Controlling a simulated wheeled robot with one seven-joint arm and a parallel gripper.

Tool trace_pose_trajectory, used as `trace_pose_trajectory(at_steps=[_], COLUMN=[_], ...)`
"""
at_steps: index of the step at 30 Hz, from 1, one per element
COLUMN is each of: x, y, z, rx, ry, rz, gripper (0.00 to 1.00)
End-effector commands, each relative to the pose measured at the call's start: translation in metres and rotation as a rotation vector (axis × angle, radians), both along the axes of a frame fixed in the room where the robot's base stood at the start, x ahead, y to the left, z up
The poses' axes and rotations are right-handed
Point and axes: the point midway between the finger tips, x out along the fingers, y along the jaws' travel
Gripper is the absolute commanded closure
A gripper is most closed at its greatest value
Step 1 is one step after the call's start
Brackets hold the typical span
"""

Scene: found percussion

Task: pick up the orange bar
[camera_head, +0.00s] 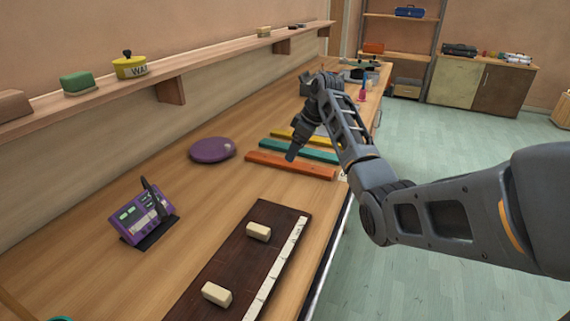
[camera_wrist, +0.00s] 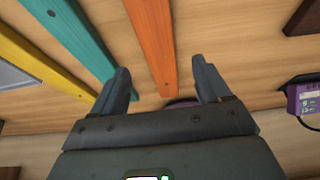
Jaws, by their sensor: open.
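The orange bar (camera_head: 290,166) lies flat on the wooden bench, nearest of three coloured bars in the head view. In the wrist view the orange bar (camera_wrist: 153,42) runs from the top edge down between my fingers. My gripper (camera_head: 291,156) points down over the bar near its middle in the head view. In the wrist view my gripper (camera_wrist: 165,85) is open and empty, with a finger on either side of the bar's end. I cannot tell its exact height above the bar.
A teal bar (camera_head: 300,149) and a yellow bar (camera_head: 284,134) lie behind the orange one. A purple disc (camera_head: 211,150) lies to the left. A purple device (camera_head: 145,217) and a dark board (camera_head: 215,263) with two pale blocks are nearer. The bench between them is clear.

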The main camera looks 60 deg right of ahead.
Motion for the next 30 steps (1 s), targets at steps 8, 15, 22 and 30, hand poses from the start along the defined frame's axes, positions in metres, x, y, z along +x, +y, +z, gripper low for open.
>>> trace_pose_trajectory(at_steps=[8, 15, 22, 30], x=[0.014, 0.020, 0.020, 0.020], y=[0.001, 0.001, 0.001, 0.001], z=[-0.034, -0.048, -0.048, -0.047], rx=[0.002, 0.000, 0.000, 0.000], ry=[0.002, -0.001, -0.001, -0.001], rz=[0.001, 0.000, 0.000, 0.000], gripper=[0.23, 0.23, 0.30, 0.56])
